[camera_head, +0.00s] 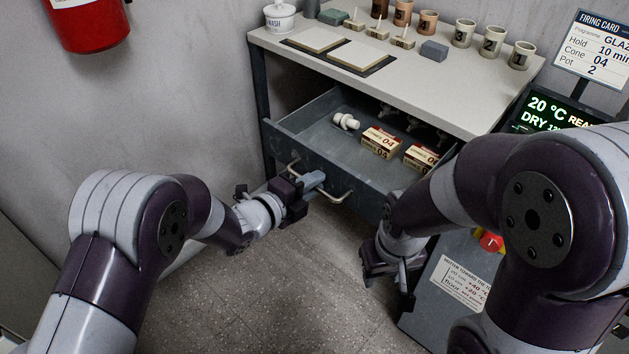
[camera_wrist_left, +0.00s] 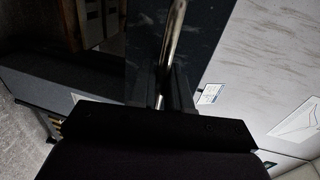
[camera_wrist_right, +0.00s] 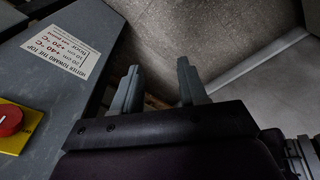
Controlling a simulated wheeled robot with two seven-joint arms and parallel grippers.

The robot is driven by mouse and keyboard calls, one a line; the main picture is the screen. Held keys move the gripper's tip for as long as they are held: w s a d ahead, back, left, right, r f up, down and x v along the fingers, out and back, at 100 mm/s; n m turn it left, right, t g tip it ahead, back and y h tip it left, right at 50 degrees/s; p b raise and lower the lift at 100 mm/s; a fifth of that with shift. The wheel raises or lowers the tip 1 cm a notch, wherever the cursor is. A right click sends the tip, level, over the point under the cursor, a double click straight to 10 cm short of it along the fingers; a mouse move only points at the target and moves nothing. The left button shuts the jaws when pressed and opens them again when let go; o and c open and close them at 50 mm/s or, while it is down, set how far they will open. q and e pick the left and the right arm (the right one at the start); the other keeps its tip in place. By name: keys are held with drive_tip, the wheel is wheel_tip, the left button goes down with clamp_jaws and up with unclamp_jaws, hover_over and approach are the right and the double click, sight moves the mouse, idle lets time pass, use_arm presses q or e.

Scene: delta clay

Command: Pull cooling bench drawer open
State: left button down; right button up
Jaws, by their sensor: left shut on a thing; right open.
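The cooling bench drawer (camera_head: 318,155) is grey and stands open under the bench top (camera_head: 420,85). Inside it lie a white knobbed piece (camera_head: 346,121) and two boxes marked 04 (camera_head: 381,142). A metal bar handle (camera_head: 343,197) runs along the drawer front. My left gripper (camera_head: 313,181) is shut on this handle at the drawer front. The left wrist view shows the handle bar (camera_wrist_left: 174,45) running into the jaws. My right gripper (camera_wrist_right: 157,88) is open and empty. In the head view it hangs low, right of the drawer front and beside the grey cabinet.
Numbered pots (camera_head: 493,42), tiles (camera_head: 316,40) and a wash jar (camera_head: 280,16) stand on the bench top. A red cylinder (camera_head: 87,24) hangs on the left wall. The floor (camera_head: 290,290) in front is clear.

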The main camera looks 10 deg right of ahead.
use_arm(q)
drive_tip(key=c, duration=1.2)
unclamp_jaws()
drive_tip(key=shift+c, duration=0.2)
drive_tip(key=shift+s+a+r, duration=0.1)
drive_tip(key=shift+s+a, duration=0.05)
drive_tip(key=shift+a, duration=0.1)
drive_tip(key=p+v, duration=0.2)
drive_tip(key=v, duration=1)
drive_tip(key=shift+p, duration=0.35)
